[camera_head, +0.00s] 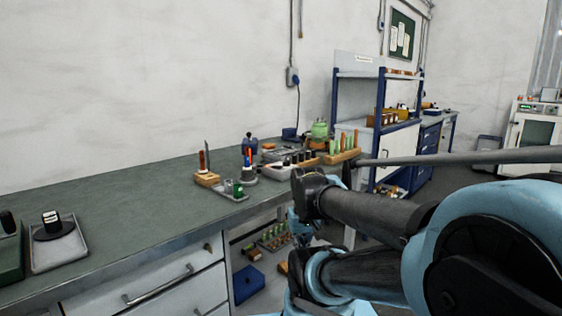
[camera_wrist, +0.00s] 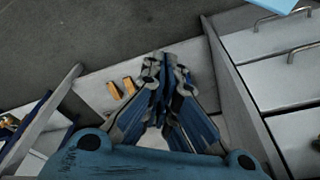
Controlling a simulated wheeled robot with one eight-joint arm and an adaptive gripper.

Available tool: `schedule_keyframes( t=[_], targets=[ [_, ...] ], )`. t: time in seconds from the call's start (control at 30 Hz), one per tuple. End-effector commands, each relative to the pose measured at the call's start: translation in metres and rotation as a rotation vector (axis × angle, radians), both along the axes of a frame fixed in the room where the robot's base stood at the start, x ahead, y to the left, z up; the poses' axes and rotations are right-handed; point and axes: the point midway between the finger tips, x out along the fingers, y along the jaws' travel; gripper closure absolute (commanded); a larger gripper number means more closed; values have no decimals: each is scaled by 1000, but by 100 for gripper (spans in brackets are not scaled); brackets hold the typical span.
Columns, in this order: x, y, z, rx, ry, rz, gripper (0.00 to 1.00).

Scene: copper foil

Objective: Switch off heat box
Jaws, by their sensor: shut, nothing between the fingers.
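A white cabinet-like box with a dark window (camera_head: 538,133) stands at the far right in the head view, cut by the picture edge. It looks like the heat box. Small red and green marks show near its top, too small to read as a switch or its state. My gripper (camera_wrist: 163,62) shows in the wrist view with its fingers together and nothing between them. It is far from the box, by the bench's drawers and open shelf.
A long green-topped bench (camera_head: 130,190) runs along the wall with trays, tools and wooden racks on it. Drawers (camera_head: 160,292) and an open shelf with a blue bin (camera_head: 248,283) lie below. A blue-framed shelf unit (camera_head: 377,115) stands beyond. Grey floor lies toward the box.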

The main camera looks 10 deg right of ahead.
Motion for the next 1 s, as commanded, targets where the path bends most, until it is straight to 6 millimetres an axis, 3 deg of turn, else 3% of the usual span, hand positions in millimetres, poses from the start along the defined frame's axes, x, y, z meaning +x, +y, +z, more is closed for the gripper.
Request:
schedule_keyframes(
  t=[0.17,0.37,0.7,1.0],
  targets=[
    [-3,0,15,2,-6,-18,100],
    [30,1,67,12,26,-113,100],
    [115,-1,169,19,95,-346,100],
    [198,1,239,13,150,-555,100]
  ],
)
